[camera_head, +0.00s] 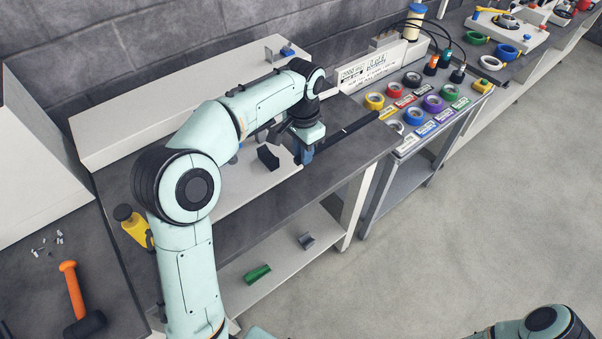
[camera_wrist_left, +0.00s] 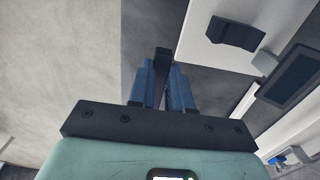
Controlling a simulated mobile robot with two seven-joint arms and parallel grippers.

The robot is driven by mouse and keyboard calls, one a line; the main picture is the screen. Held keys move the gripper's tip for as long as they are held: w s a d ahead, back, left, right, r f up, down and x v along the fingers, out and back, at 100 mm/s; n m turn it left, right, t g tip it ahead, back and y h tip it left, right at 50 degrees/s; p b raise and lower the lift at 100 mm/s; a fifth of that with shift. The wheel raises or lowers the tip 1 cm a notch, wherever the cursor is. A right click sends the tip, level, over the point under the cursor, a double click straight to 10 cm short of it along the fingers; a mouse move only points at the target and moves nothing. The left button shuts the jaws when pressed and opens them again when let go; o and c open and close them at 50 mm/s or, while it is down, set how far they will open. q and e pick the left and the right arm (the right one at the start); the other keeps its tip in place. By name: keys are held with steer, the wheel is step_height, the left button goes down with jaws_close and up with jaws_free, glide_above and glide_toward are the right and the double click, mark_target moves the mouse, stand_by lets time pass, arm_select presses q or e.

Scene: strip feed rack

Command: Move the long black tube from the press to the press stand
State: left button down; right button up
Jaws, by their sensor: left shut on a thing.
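The long black tube (camera_head: 350,129) shows in the head view as a thin dark bar over the dark bench top, running up and right from my left gripper. My left gripper (camera_head: 304,153) is shut on it near the bench's front side. In the left wrist view the tube (camera_wrist_left: 162,62) passes between the blue fingers of the gripper (camera_wrist_left: 165,88). A white plate with a black cradle-like block (camera_head: 268,157) lies beside the gripper; the block (camera_wrist_left: 236,33) also shows in the left wrist view. I cannot tell which parts are the press or its stand. My right gripper is out of view.
Coloured tape rolls (camera_head: 433,103) and labels fill the bench to the right. A yellow-and-black tool (camera_head: 134,228) stands at the left bench edge, near an orange-handled mallet (camera_head: 74,292). A green piece (camera_head: 257,273) lies on the lower shelf. The floor at right is clear.

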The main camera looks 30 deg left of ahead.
mark_target(304, 179)
arm_select(q)
steer(key=f, duration=0.3)
steer(key=shift+w, duration=0.25)
steer(key=shift+f+b, duration=0.5)
steer(key=shift+f, duration=2.2)
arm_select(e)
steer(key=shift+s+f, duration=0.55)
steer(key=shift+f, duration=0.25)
arm_select(q)
steer(key=shift+f, duration=0.15)
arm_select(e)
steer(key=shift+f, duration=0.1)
arm_select(q)
steer(key=c, duration=1.4)
jaws_free()
steer(key=shift+f, duration=0.1)
steer(key=shift+o, duration=0.3)
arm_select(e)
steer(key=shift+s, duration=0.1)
arm_select(q)
step_height(304, 179, up, 12)
steer(key=shift+r+p, duration=0.25)
steer(key=shift+p, duration=0.8)
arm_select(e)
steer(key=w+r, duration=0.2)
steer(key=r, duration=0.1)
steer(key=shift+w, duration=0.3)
